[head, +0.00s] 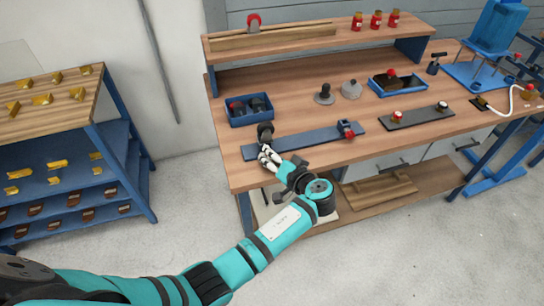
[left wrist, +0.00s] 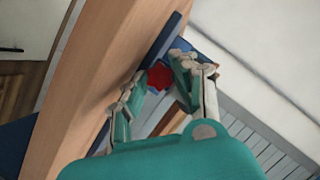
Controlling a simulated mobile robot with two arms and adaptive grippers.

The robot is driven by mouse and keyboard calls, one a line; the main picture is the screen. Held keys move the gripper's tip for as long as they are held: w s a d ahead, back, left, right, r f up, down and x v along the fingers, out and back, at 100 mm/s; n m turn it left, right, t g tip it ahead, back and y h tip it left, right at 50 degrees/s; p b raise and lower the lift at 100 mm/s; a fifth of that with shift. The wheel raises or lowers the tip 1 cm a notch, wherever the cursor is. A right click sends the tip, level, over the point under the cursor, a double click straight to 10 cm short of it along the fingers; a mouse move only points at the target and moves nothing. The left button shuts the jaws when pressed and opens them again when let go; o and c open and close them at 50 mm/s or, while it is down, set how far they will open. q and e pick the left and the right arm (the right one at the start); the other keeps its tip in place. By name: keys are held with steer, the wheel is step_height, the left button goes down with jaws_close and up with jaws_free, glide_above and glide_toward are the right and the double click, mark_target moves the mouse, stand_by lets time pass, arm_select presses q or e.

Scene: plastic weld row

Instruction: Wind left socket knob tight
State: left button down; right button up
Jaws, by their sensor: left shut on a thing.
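A long dark blue-grey bar (head: 310,142) lies near the front edge of the workbench. A dark round fitting (head: 265,130) stands at its left end, the left socket. My left gripper (head: 266,152) is at this end, just in front of the fitting. In the left wrist view a red knob (left wrist: 160,76) sits between the two fingers of my left gripper (left wrist: 157,73), which is shut on it. In the head view the fingers hide this knob. Another red-topped fitting (head: 347,130) is at the bar's right end. My right gripper is not in view.
A blue bin (head: 249,110) with dark parts stands behind the bar's left end. A blue tray (head: 398,84) and two cone-shaped parts are farther back. A shelf rack (head: 70,150) stands left.

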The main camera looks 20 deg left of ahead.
arm_select(q)
steer(key=c, duration=1)
jaws_free()
steer(key=shift+c, duration=0.2)
